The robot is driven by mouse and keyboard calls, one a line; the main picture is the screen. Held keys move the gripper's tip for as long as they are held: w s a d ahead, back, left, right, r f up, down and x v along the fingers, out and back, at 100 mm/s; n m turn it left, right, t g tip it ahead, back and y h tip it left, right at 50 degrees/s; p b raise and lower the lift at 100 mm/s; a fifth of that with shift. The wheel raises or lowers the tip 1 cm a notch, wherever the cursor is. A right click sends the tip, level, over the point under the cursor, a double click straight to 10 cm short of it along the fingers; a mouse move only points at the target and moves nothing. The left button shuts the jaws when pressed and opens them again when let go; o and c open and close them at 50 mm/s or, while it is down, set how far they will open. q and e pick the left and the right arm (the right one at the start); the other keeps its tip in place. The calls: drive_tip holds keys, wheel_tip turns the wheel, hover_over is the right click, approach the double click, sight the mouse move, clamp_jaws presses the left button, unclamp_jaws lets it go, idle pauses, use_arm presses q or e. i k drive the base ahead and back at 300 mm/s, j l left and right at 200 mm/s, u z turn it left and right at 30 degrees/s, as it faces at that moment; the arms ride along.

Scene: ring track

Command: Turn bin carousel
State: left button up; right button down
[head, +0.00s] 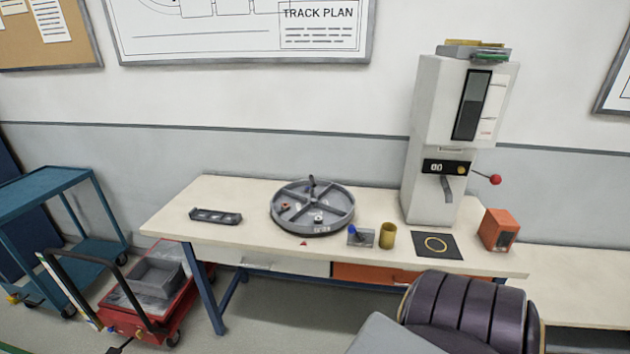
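The bin carousel (277,222) is a round grey tray on the workbench, left of the bench's middle. Faint lettering shows on the front rim but is too small to read. Neither of my grippers shows in the head view, and nothing is seen touching the carousel.
The workbench (165,222) also bears a dark tray (215,216), a brass cup (388,235), a tall white machine (433,150) with a red-knobbed lever, a black mat (420,250) and an orange box (497,230). A red cart (150,318) stands at lower left.

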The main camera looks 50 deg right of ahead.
sight(331, 201)
drive_tip(key=i+j+z, duration=0.2)
drive_tip(key=z, duration=0.2)
drive_tip(key=i+j+z, duration=0.25)
drive_tip(key=z, duration=0.2)
drive_tip(key=i+j+z, duration=0.15)
drive_tip(key=j+z, duration=0.25)
drive_tip(key=i+j+z, duration=0.1)
drive_tip(key=j+z, duration=0.6)
drive_tip(key=z, duration=0.15)
drive_tip(key=i, duration=0.05)
